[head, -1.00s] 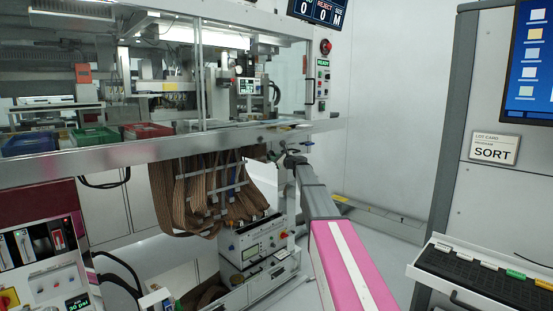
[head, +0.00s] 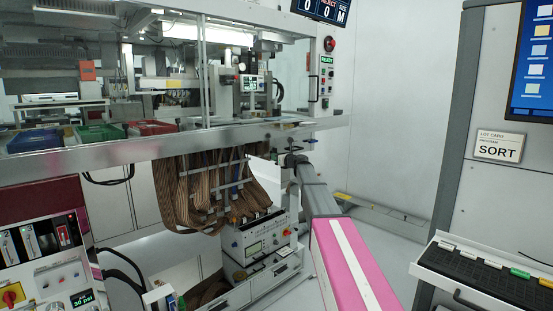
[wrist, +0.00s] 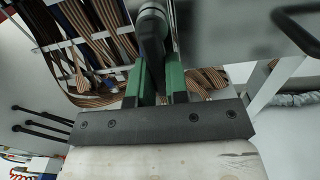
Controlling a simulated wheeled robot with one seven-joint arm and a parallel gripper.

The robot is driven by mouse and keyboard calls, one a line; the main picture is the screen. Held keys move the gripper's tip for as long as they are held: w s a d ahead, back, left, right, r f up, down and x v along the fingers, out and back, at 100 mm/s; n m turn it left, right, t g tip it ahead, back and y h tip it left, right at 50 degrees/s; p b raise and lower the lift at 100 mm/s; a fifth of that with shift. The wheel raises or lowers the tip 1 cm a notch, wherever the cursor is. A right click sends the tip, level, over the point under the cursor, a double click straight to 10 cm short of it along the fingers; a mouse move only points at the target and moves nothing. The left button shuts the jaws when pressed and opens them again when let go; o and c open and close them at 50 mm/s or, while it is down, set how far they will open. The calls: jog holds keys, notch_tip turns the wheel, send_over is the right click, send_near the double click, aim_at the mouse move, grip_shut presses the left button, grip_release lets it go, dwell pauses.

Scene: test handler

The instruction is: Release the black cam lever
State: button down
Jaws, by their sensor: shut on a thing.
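The black cam lever (wrist: 152,38) stands at the top middle of the wrist view, a dark rounded handle between the two green fingers of my gripper (wrist: 155,78). The fingers are shut on it, one on each side. The lever's far end and its pivot are not clear in this view. In the head view, my gripper (head: 293,160) is small and dark at the end of my arm, just below the machine's right front edge. The lever cannot be made out there.
The machine's metal front ledge (head: 165,143) carries a green tray (head: 100,134) and a red tray (head: 150,128). Brown ribbon cables (head: 205,195) hang below it, left of my arm. A grey cabinet (head: 465,175) with a black-topped shelf (head: 480,272) stands right. Open floor lies between.

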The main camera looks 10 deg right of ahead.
jog(key=c, duration=1.1)
grip_release()
jog(key=shift+s, duration=0.1)
jog(key=v, duration=1)
jog(key=shift+s+d, duration=0.2)
jog(key=shift+s, duration=0.05)
